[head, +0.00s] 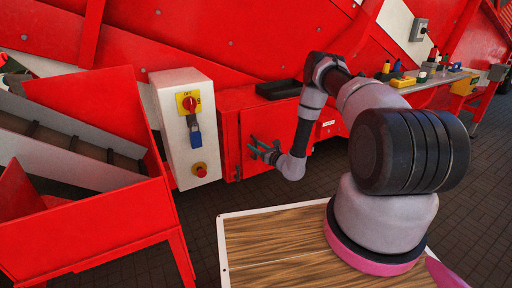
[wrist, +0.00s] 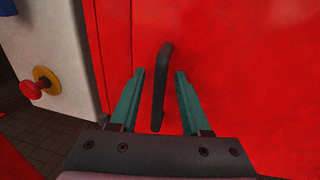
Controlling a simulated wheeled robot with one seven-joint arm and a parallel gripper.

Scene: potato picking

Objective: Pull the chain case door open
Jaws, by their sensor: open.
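The chain case door (head: 262,127) is a red panel on the machine, right of a white control box in the head view. It looks shut. In the wrist view the red door (wrist: 240,70) fills the right side, with a black upright bar handle (wrist: 162,85). My gripper (head: 258,147) is in front of the door at the handle. In the wrist view my gripper (wrist: 158,80) is open, with one teal finger on each side of the handle. A gap shows between the handle and each finger. The handle's lower end is close to the gripper body.
The white control box (head: 173,150) with a red-and-yellow switch, a blue padlock and a red stop button (head: 200,169) stands just left of the door. A black tray (head: 279,89) lies above the door. A red chute (head: 95,225) stands at the left. A bench with tools (head: 425,82) is at the right.

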